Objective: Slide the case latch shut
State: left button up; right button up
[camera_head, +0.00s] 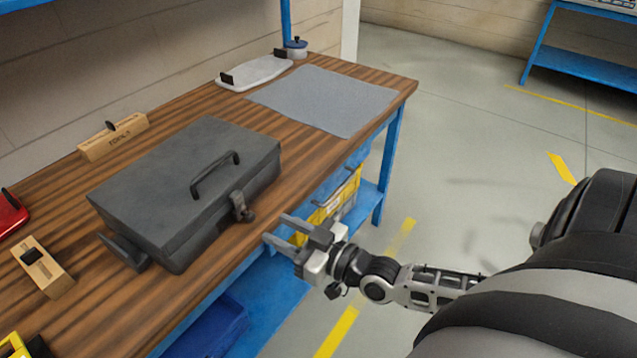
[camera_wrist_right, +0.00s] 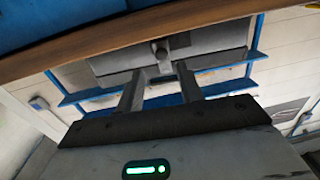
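The dark grey case (camera_head: 165,180) sits on the wooden workbench with its lid down and a handle (camera_head: 215,175) on top. Its latch (camera_head: 240,207) with a small knob is on the front face, towards the right end. I cannot tell the latch's exact position. My right gripper (camera_head: 281,231) is open and empty, off the front edge of the bench, apart from the latch and to its lower right. In the right wrist view the latch knob (camera_wrist_right: 161,54) shows beyond and between the spread fingers (camera_wrist_right: 160,85). My left gripper is not in view.
The workbench (camera_head: 90,310) front edge lies close to my right gripper. A grey mat (camera_head: 325,98), a light tray (camera_head: 254,73) and a small pot (camera_head: 296,48) are at the back. Wooden blocks (camera_head: 42,271) lie left of the case. A yellow crate (camera_head: 322,218) stands below.

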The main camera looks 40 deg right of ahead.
jog(key=v, duration=0.8)
jog(key=s+a+f+n+g+h, duration=0.15)
jog(key=a+f+g, duration=0.25)
jog(key=a+g, duration=0.4)
jog(key=s+d+m+g+h, duration=0.2)
jog(key=s+m+g+h, duration=0.25)
jog(key=s, duration=0.45)
jog(key=w+a+f+n+t+y, duration=0.1)
jog(key=w+a+f+t+y, duration=0.2)
jog(key=w+a+f+t, duration=0.2)
jog(key=shift+w+a+n+t, duration=0.25)
jog(key=shift+w+t, duration=0.2)
jog(key=shift+w, duration=0.25)
